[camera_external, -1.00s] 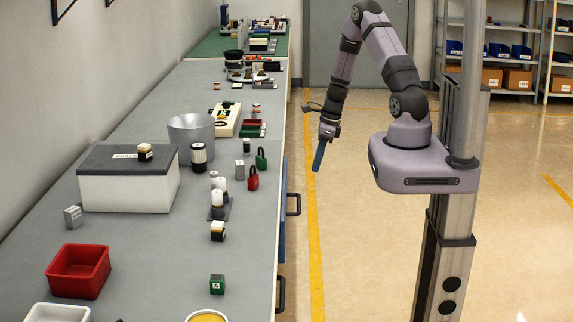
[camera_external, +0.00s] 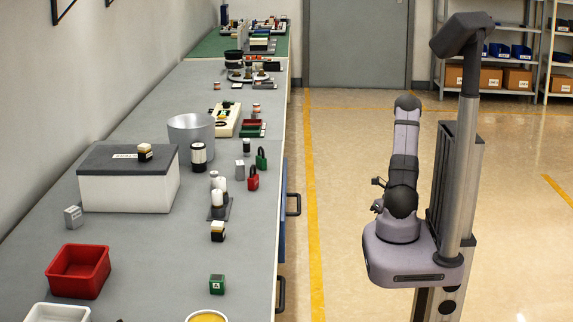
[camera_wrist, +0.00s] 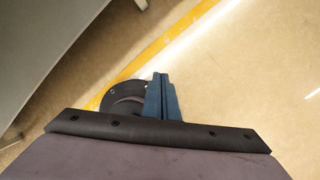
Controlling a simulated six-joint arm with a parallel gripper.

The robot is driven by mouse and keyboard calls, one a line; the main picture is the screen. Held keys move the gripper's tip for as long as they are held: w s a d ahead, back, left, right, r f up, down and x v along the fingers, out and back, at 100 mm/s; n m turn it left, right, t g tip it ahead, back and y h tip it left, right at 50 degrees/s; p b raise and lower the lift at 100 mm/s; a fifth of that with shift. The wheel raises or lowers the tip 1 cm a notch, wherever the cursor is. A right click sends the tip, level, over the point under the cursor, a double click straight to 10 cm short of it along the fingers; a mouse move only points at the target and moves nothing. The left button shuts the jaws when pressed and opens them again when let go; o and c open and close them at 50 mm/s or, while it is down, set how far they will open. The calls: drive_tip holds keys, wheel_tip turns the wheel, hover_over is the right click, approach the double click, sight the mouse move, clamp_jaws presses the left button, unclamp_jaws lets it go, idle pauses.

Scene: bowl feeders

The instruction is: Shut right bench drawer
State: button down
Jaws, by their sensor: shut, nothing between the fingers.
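The bench front shows two dark drawer handles in the external view, a farther one (camera_external: 293,204) by a strip of blue front (camera_external: 283,228) and a nearer one (camera_external: 281,293). The farther handle stands out more from the bench edge. The fronts are seen nearly edge-on, so how far either drawer is open is unclear. My gripper's blue fingers (camera_wrist: 162,98) are shut and empty in the wrist view, above the floor and apart from the bench.
The grey bench top (camera_external: 245,270) carries a red bin (camera_external: 78,270), a white box with a dark lid (camera_external: 130,185), a metal bowl (camera_external: 190,130) and padlocks near its front edge. Open floor with a yellow line (camera_external: 314,230) lies between bench and arm.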

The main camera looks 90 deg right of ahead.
drive_tip(key=w+a+r+n+t+b, duration=0.25)
drive_tip(key=w+r+t, duration=0.35)
drive_tip(key=w+t, duration=0.3)
drive_tip(key=w+r+n+t, duration=0.2)
drive_tip(key=r+n, duration=0.1)
drive_tip(key=r, duration=0.3)
drive_tip(key=w+a+r+n+t, duration=0.1)
drive_tip(key=w+r+n+t, duration=0.2)
drive_tip(key=r, duration=0.3)
drive_tip(key=shift+r+n+y+p, duration=0.4)
drive_tip(key=shift+n, duration=0.25)
drive_tip(key=shift+a, duration=0.1)
drive_tip(key=w+b, duration=0.1)
drive_tip(key=w, duration=1.3)
